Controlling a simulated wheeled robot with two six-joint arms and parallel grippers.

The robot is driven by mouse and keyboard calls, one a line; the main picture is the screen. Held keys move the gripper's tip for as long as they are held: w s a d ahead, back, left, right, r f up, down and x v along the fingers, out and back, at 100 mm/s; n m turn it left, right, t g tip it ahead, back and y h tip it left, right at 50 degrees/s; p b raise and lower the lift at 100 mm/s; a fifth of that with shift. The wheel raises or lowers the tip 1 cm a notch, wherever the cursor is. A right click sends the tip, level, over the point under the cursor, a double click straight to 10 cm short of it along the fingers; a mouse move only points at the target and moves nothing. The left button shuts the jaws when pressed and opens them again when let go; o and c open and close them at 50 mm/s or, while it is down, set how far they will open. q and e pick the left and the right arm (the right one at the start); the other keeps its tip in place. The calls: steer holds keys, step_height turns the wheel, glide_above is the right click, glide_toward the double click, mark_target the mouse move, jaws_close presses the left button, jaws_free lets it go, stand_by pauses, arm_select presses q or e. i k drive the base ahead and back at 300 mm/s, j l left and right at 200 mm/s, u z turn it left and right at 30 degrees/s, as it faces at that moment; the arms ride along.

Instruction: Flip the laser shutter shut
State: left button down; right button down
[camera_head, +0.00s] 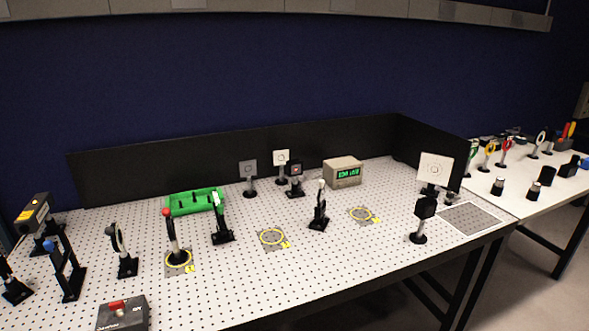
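A laser housing (35,213), black with a yellow top, stands at the far left of the perforated optical table (330,261). In front of it is a black frame-like mount (68,272) with a blue knob at its top left; it may be the laser shutter, but I cannot tell whether it is open or shut. A dark box (122,314) with a red switch sits at the table's front left edge, partly cut off by the picture. Neither of my grippers is in view.
Post-mounted optics stand across the table, including a red-topped post (174,240) on a yellow ring. Two other yellow rings (272,237) (363,214) are empty. A green tray (194,202) and a display box (343,172) stand behind. The front middle is clear.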

mark_target(55, 256)
steer(key=u, duration=1.45)
